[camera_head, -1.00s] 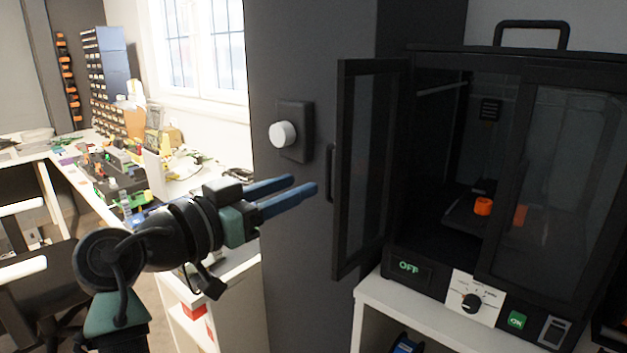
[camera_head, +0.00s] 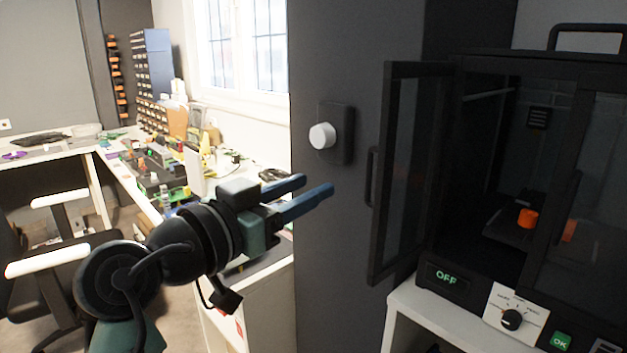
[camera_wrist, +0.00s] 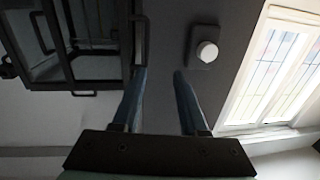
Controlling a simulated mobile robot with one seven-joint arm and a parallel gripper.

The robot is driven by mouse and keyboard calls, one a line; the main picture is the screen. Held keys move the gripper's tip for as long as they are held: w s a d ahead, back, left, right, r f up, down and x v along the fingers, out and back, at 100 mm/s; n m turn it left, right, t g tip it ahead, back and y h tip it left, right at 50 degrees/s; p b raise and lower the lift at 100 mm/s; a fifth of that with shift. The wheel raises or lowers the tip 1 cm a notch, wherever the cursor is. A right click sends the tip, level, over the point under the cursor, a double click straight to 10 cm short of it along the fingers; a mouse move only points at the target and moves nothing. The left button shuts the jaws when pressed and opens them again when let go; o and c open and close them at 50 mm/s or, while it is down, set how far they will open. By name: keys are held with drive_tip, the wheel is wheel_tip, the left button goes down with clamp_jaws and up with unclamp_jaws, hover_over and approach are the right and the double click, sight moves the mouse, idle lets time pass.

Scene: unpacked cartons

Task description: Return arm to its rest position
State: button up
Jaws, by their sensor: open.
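My gripper (camera_head: 318,188) is at the middle of the head view, its two blue fingers parted and pointing right. Nothing is between them. The fingertips are apart from the dark wall panel and from the open printer door (camera_head: 378,190) to the right. In the wrist view my gripper (camera_wrist: 160,75) also shows open and empty, with the dark panel beyond it. My arm reaches up from the lower left of the head view and is bent.
A white knob (camera_head: 322,136) is on the dark panel above my gripper. The black printer enclosure (camera_head: 445,277), with an orange part (camera_head: 527,217) inside, stands at right. A cluttered bench (camera_head: 130,190) and a chair (camera_head: 45,262) are at left.

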drive_tip(key=s+d+r+n+t+y, duration=0.3)
drive_tip(key=s+r+n+t+y, duration=0.7)
drive_tip(key=s+r, duration=0.95)
wheel_tip(320, 180, up, 17)
drive_tip(key=w+m+t+p, duration=0.1)
drive_tip(key=m+t+p, duration=0.1)
drive_tip(key=p, duration=1.5)
drive_tip(key=shift+w+f+t+y, duration=0.2)
drive_tip(key=shift+w+t+y, duration=0.2)
drive_tip(key=shift+t, duration=0.1)
